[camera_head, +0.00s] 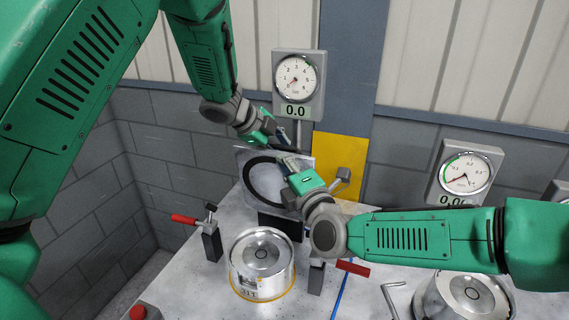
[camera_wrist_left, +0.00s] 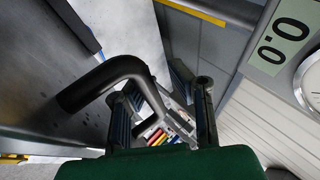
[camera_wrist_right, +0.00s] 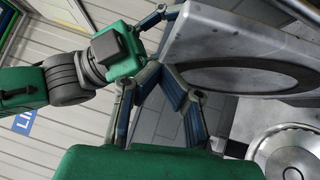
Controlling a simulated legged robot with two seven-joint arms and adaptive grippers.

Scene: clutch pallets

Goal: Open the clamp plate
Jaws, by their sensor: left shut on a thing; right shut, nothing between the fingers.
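The clamp plate (camera_head: 240,166) stands tilted up on its edge above the bench, its dark ring facing the front. It also fills the upper right of the right wrist view (camera_wrist_right: 235,35). My left gripper (camera_head: 272,141) is behind the plate's top edge. In the left wrist view its fingers (camera_wrist_left: 165,95) are shut on a black bent handle (camera_wrist_left: 125,68) fixed to the plate. My right gripper (camera_head: 287,163) is shut and empty in front of the plate's right side. In the right wrist view its fingers (camera_wrist_right: 163,85) are close to the plate's edge; contact is unclear.
A round metal canister (camera_head: 262,254) stands on the bench below the plate, with red-handled clamps (camera_head: 211,235) beside it. Another canister (camera_head: 462,299) is at the lower right. Gauges (camera_head: 299,82) and (camera_head: 466,172) stand near the wall. A red button (camera_head: 143,312) is at the front left.

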